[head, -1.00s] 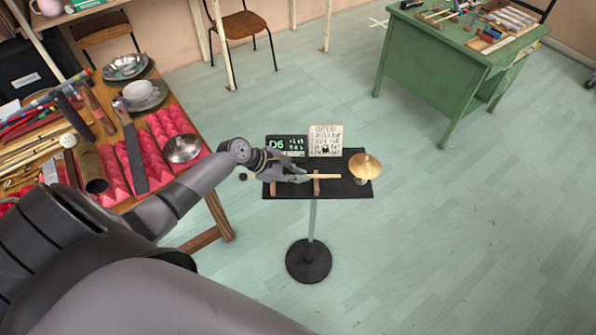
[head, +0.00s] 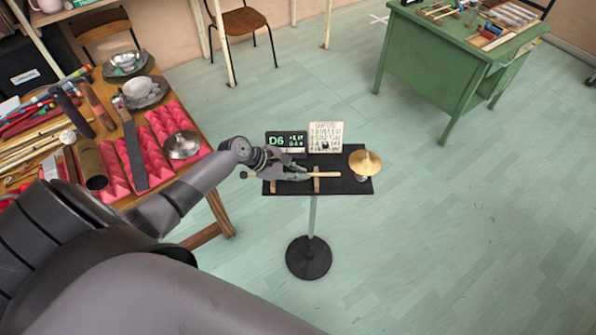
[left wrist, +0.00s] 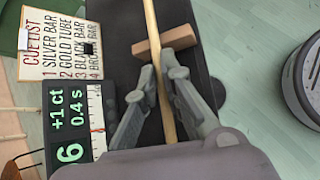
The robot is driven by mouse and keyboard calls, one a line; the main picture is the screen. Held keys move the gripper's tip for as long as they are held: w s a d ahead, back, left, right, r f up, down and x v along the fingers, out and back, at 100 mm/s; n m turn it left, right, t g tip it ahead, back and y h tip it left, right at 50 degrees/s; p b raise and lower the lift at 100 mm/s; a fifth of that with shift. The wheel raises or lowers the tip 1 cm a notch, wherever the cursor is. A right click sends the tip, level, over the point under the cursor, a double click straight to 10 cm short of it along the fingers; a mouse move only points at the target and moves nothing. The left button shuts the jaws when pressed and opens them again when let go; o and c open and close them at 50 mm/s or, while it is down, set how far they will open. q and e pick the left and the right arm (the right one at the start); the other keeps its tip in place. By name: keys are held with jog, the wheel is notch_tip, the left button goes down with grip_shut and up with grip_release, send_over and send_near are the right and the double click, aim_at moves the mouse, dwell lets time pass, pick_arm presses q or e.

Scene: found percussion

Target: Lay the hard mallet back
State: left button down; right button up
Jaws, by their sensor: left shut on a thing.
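The hard mallet (head: 328,174) has a pale wooden shaft and a small dark head (head: 243,175) at its left end. My left gripper (head: 300,174) is shut on the shaft above the stand. In the left wrist view its fingers (left wrist: 157,72) close around the shaft (left wrist: 151,20), which crosses a wooden rest (left wrist: 178,39). The stand has two wooden rests, the right one (head: 316,186) under the shaft; I cannot tell whether the shaft touches them. My right gripper is not in view.
A cluttered wooden table (head: 215,205) is at left, a green desk (head: 430,80) at upper right. Open floor lies between.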

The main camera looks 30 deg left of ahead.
pick_arm(q)
jog(key=c, duration=1.7)
grip_release()
jog(key=shift+o, duration=0.2)
jog(key=v, duration=1.2)
